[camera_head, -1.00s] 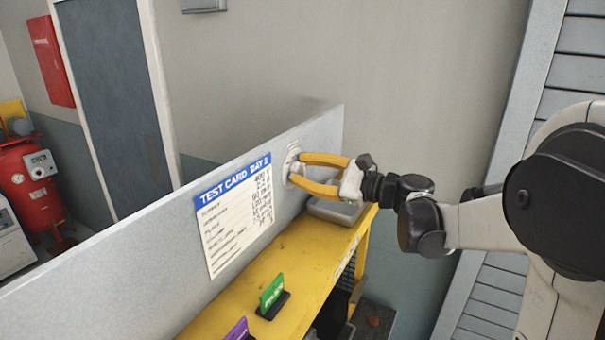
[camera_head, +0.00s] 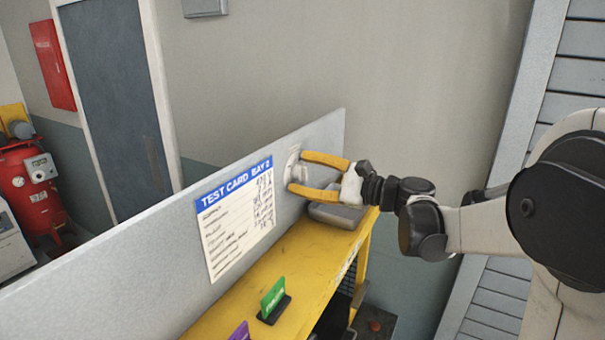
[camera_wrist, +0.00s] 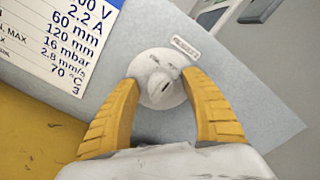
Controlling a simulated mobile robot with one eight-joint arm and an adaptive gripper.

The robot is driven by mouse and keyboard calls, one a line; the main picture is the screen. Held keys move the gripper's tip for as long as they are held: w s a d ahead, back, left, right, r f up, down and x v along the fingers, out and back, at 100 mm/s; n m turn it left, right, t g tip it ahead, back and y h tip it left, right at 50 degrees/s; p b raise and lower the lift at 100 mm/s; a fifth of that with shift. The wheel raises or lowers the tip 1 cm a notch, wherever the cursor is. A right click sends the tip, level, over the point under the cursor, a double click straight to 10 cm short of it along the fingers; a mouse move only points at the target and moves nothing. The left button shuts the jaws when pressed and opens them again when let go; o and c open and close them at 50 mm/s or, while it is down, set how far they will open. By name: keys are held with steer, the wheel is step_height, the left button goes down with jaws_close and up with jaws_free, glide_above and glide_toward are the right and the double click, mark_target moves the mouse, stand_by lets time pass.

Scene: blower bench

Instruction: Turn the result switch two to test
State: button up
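The result switch (camera_wrist: 160,82) is a round whitish knob with a dark mark on the grey panel (camera_wrist: 255,105). A small label (camera_wrist: 186,47) sits above it in the wrist view; its text is too blurred to read. In the head view the switch (camera_head: 297,172) shows at the panel's right end. My gripper (camera_wrist: 165,85) is open, with its yellow fingers on either side of the knob. A gap shows between the fingers in the head view (camera_head: 307,173). I cannot tell whether either finger touches the knob.
A test card (camera_head: 238,217) is fixed to the panel left of the switch. A grey box (camera_head: 338,214) lies on the yellow bench (camera_head: 312,262) below my gripper. A green sign (camera_head: 272,298) and a purple sign (camera_head: 240,331) stand nearer on the bench.

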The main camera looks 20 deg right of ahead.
steer(key=shift+s+d, duration=0.1)
steer(key=v, duration=1.2)
